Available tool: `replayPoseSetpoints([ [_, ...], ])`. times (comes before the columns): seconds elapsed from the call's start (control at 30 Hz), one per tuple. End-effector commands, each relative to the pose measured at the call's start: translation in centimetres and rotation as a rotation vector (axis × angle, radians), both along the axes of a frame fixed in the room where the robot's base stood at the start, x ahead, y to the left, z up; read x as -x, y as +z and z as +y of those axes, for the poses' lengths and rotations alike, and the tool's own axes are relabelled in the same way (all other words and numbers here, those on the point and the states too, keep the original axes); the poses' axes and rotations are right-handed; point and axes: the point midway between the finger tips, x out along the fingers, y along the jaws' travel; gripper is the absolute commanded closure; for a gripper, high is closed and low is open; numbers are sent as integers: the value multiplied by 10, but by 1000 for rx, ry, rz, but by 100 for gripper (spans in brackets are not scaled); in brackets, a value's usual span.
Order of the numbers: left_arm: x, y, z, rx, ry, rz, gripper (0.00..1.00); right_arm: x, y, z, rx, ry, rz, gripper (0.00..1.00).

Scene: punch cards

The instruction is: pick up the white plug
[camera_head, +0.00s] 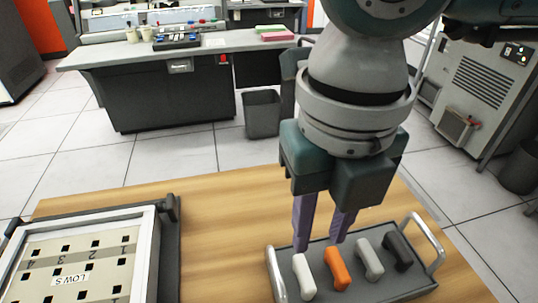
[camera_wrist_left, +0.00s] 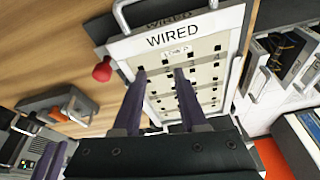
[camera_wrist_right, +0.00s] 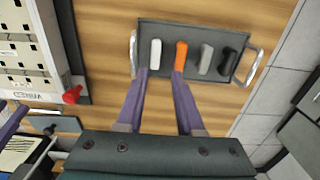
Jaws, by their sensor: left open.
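The white plug (camera_head: 304,277) stands at the left end of a row in a dark grey tray (camera_head: 378,290). It also shows in the right wrist view (camera_wrist_right: 156,53). An orange plug (camera_head: 337,268) stands right beside it. My right gripper (camera_head: 320,244) is open and empty, fingers pointing down above the tray's far edge. In the right wrist view (camera_wrist_right: 161,72) its left fingertip is near the white plug and its right one near the orange plug. My left gripper (camera_wrist_left: 161,71) is open and empty in front of a panel marked WIRED (camera_wrist_left: 195,100).
A grey plug (camera_head: 369,258) and a black plug (camera_head: 398,251) share the tray, which has metal handles at both ends. A framed punch-card board (camera_head: 150,262) lies left on the wooden table (camera_head: 222,240). Bare wood separates board and tray. A red knob (camera_wrist_right: 72,95) sits near the board.

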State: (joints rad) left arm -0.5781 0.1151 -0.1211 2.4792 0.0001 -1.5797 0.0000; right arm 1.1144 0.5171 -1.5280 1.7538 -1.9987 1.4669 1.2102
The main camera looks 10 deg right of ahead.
Motion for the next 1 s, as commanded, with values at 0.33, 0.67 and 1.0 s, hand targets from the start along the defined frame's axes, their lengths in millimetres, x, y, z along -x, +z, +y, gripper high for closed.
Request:
replayPoseSetpoints([
  [0.33,1,-1,3,-10,-4,0,58,0,-42,1,0,2,4,64],
  [0.67,1,-7,3,-10,-4,0,58,-6,-87,4,-1,3,3,64],
  [1.0,1,-7,2,-6,-2,1,58,-6,-90,5,-4,4,2,70],
])
